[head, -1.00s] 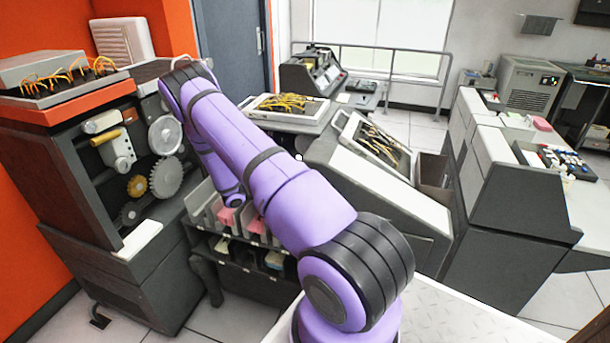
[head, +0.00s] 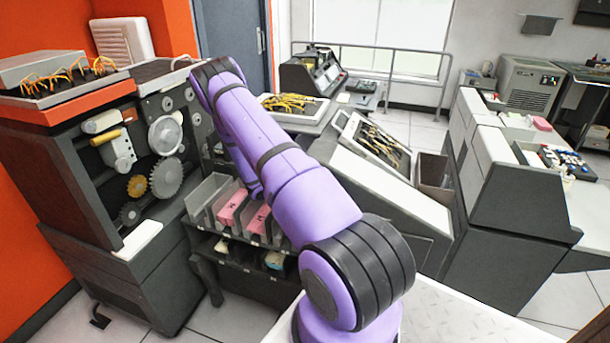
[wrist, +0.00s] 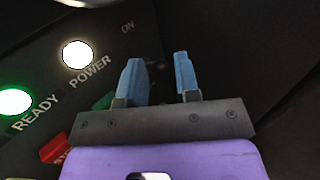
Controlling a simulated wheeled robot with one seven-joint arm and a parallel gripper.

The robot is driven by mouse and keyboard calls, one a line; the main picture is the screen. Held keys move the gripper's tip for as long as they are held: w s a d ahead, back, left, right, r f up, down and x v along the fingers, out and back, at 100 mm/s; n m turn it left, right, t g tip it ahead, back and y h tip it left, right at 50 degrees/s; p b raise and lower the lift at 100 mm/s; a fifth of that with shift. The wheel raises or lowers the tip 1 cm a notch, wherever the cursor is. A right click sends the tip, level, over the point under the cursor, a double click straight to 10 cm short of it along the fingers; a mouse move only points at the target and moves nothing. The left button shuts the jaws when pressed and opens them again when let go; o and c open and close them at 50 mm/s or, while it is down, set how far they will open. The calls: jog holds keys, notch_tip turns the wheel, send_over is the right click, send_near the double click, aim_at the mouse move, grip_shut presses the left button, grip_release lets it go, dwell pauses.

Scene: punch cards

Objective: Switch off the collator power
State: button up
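In the wrist view, a dark control panel (wrist: 30,72) fills the left side. Its POWER lamp (wrist: 77,54) glows white and its READY lamp (wrist: 14,101) glows green. An ON label (wrist: 127,26) is above my fingers. A red control (wrist: 56,148) and a green control (wrist: 104,102) are partly hidden by my gripper. My gripper (wrist: 159,78) has two blue fingertips apart, with nothing between them. I cannot tell whether either fingertip touches the panel. The power switch itself is not clearly seen. In the head view, my arm hides the gripper.
A dark machine with exposed gears (head: 168,178) stands left. Card pockets with pink card decks (head: 232,206) lie beside my arm. Consoles with yellow wires (head: 288,104) stand behind.

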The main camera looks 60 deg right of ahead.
grip_shut()
jog(key=shift+s+a+f+m+g+h, duration=0.1)
jog(key=shift+f+m+g+h, duration=0.4)
jog(key=shift+m, duration=0.3)
jog(key=shift+s+d+f+m+g+h, duration=0.1)
jog(key=shift+f+m+g+h, duration=0.2)
jog(key=shift+m+g, duration=0.4)
jog(key=shift+a+f+m+g+h, duration=0.1)
jog(key=shift+f+m+g+h, duration=0.35)
jog(key=shift+m, duration=0.45)
jog(key=shift+r, duration=0.1)
jog(key=shift+o, duration=1.7)
grip_release()
jog(key=w+a, duration=0.7)
jog(key=a, duration=0.4)
